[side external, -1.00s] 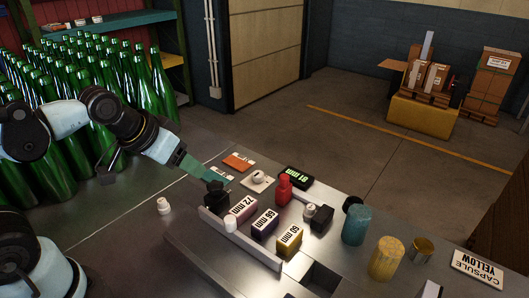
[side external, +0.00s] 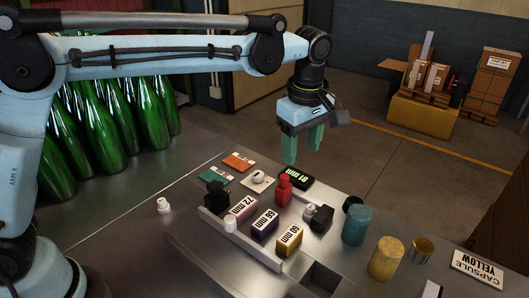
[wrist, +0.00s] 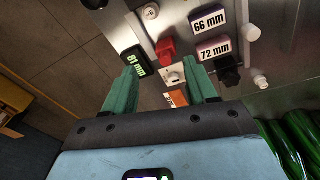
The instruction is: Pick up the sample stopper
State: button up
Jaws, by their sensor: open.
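A small white stopper (side external: 259,176) sits on a white square pad (side external: 250,188) near the table's far edge. It also shows in the wrist view (wrist: 174,77), between my fingers in the picture. I cannot tell for certain that it is the sample stopper, as other small white pieces are in view. One (side external: 163,205) stands alone at the left of the table. My gripper (side external: 302,155) points down with its green fingers apart and empty. It is above the far side of the table, near the black readout (side external: 294,177); in the wrist view my fingers (wrist: 162,66) flank the pad.
A red device (side external: 284,188) stands near the pad. Labelled blocks of 72 mm (side external: 242,208), 66 mm (side external: 265,224) and 60 mm (side external: 289,239) stand along a metal rail (side external: 255,254). Teal (side external: 356,225) and yellow (side external: 387,258) cylinders are to the right. Green bottles (side external: 105,140) stand at left.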

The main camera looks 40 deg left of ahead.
jog(key=w+d+f+n+g, duration=0.1)
jog(key=d+f+n, duration=0.2)
jog(key=d, duration=0.1)
send_over(311, 207)
jog(key=shift+y, duration=0.3)
notch_tip(311, 207, down, 7)
jog(key=shift+d+r, duration=0.1)
jog(key=shift+r, duration=0.05)
jog(key=shift+w+f, duration=0.1)
jog(key=shift+f, duration=2.6)
jog(key=shift+c, duration=0.2)
grip_shut()
